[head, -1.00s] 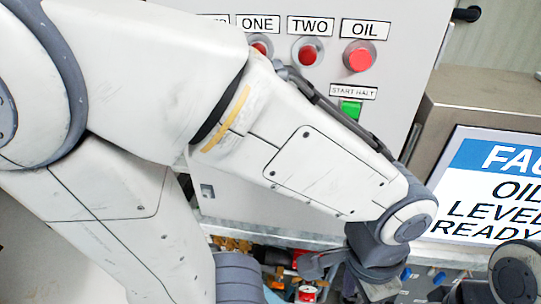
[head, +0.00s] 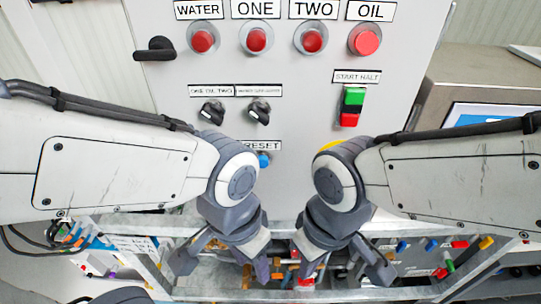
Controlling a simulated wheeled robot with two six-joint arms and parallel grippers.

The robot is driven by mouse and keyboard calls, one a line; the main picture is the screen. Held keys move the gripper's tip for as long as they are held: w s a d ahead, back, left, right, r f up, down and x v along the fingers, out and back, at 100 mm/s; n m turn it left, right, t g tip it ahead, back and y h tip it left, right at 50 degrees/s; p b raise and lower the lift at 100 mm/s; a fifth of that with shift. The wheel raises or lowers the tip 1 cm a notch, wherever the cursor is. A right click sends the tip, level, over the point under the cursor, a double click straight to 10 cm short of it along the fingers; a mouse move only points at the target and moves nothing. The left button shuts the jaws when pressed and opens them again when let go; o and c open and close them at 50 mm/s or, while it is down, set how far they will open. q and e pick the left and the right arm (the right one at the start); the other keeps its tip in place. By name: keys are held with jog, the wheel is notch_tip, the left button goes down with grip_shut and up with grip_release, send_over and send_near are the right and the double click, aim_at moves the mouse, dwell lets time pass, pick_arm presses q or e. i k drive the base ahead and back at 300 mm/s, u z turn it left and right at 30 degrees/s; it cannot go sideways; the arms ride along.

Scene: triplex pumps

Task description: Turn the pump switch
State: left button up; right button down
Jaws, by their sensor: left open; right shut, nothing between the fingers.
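Two black rotary switches sit on the grey panel in the head view. The left switch (head: 212,112) is under a label reading ONE OIL TWO. The right switch (head: 259,110) is under a label too small to read surely. The light pointer marks on both are tilted. My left gripper (head: 224,266) hangs open and empty below the switches, pointing down in front of the panel's lower edge. Neither gripper touches a switch.
Red lamps (head: 256,39) line the panel top, with a red OIL button (head: 366,40). A green and red START HALT switch (head: 351,106) is at right. A black handle (head: 155,49) sticks out at left.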

aim_at(212, 112)
jog(key=z, duration=0.45)
jog(key=k, duration=1)
jog(key=u, duration=0.55)
